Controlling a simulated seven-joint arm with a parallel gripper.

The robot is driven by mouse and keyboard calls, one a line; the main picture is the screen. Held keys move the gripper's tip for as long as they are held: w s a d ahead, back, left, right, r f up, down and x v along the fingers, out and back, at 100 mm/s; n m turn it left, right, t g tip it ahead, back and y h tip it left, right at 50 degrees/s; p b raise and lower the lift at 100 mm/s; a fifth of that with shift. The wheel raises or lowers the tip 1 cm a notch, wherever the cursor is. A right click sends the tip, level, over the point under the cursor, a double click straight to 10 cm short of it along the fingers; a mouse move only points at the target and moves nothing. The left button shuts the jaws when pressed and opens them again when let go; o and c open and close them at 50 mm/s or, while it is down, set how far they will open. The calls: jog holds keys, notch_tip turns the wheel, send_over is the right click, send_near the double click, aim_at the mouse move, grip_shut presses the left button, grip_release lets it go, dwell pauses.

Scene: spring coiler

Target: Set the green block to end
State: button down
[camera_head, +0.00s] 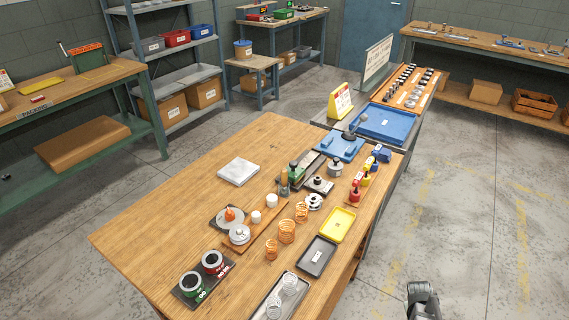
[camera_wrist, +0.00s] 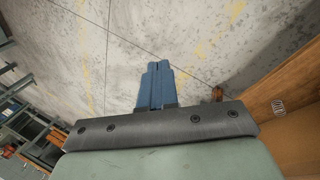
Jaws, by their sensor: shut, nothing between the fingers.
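A small dark green block-like part (camera_head: 293,168) shows on a long dark fixture (camera_head: 300,177) near the middle of the wooden table; it is too small to tell whether it is the green block. A coiled part in green and black (camera_head: 191,284) stands beside a red one (camera_head: 213,262) on a dark tray at the table's front left. My gripper (camera_wrist: 158,65) shows in the wrist view with its blue fingers together and nothing between them. It hangs over the concrete floor, apart from the table. No label reading "end" can be made out.
The wooden table (camera_head: 150,235) holds copper springs (camera_head: 287,231), a yellow tray (camera_head: 338,225), a black tray (camera_head: 317,257) and red, yellow and blue handled parts (camera_head: 366,178). A blue tray (camera_head: 383,123) lies behind. Open floor (camera_head: 460,220) is at right. A table edge (camera_wrist: 275,90) shows in the wrist view.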

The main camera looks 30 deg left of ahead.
jog(key=w+a+r+n+t, duration=0.2)
jog(key=w+a+r+t, duration=0.3)
jog(key=w+r, duration=0.5)
jog(key=w+a+r+n+t, duration=0.25)
jog(key=w+a+r, duration=0.45)
jog(key=w+r, duration=0.35)
jog(key=w+a+r+n+t+y, duration=0.1)
jog(key=w+a+r+n+t, duration=0.15)
jog(key=a+r, duration=0.7)
jog(key=w+a+r+n+t+y, duration=0.1)
jog(key=w+a+r+t+y, duration=0.3)
jog(key=r, duration=1.1)
jog(key=s+a+r+m+g+h, duration=0.1)
jog(key=s+a+r+g, duration=0.1)
jog(key=s+a, duration=0.5)
jog(key=s+a+r+m+g, duration=0.1)
jog(key=s+a+r+g, duration=0.1)
jog(key=s+a, duration=0.6)
jog(key=s+a+r+g, duration=0.1)
jog(key=s+a+g, duration=0.1)
jog(key=s+a, duration=0.5)
jog(key=s+a+r+m+g, duration=0.1)
jog(key=s+a+g, duration=0.2)
jog(key=s+a, duration=0.5)
jog(key=s, duration=0.5)
jog(key=shift+s+a+g+y, duration=0.2)
jog(key=shift+a+g+y, duration=0.1)
jog(key=shift+y, duration=0.1)
